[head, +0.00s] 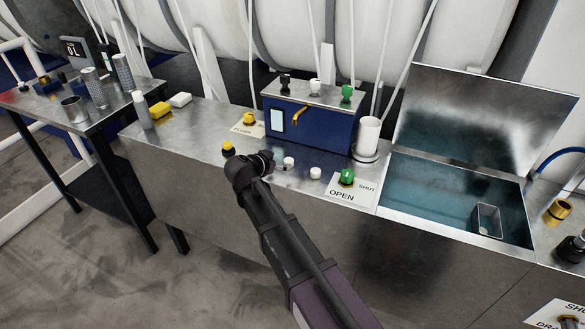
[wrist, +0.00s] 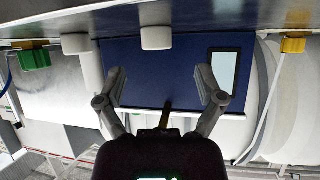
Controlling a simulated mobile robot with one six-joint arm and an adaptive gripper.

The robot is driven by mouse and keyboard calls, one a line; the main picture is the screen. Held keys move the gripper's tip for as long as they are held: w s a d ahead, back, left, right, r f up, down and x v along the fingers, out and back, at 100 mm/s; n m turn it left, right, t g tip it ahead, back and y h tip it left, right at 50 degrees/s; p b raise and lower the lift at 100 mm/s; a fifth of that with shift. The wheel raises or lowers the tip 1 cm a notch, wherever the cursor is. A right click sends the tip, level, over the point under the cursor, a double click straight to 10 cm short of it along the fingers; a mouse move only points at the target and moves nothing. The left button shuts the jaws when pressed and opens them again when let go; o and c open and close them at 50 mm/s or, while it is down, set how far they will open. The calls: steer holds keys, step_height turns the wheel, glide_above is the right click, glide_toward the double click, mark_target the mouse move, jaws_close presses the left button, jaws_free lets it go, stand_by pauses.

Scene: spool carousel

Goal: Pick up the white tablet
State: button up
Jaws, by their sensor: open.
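Two small white tablets stand on the steel counter in front of the blue box. One tablet (head: 289,161) is just beside my gripper in the head view, and the other tablet (head: 315,173) is farther right, near the green knob. The wrist view is upside down; there the first tablet (wrist: 155,37) shows near the middle and the second (wrist: 75,43) to its left. My gripper (wrist: 164,88) is open and empty, its fingers spread and facing the blue box. The nearer tablet lies between the finger directions but outside the fingers. In the head view my wrist partly hides the fingers.
The blue box (head: 308,130) with a yellow lever stands behind the tablets. A green knob (head: 347,177) is on the OPEN/SHUT plate at right. A yellow-topped knob (head: 228,147) is left of my wrist. A white cylinder (head: 368,136) and an open basin (head: 455,200) lie farther right.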

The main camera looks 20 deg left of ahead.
mark_target(288, 161)
steer(key=shift+w+d+f, duration=0.1)
steer(key=shift+w+f, duration=0.05)
steer(key=shift+w, duration=0.15)
steer(key=shift+b+x, duration=1.25)
steer(key=shift+x, duration=1.25)
steer(key=shift+d, duration=0.15)
steer(key=c, duration=1.1)
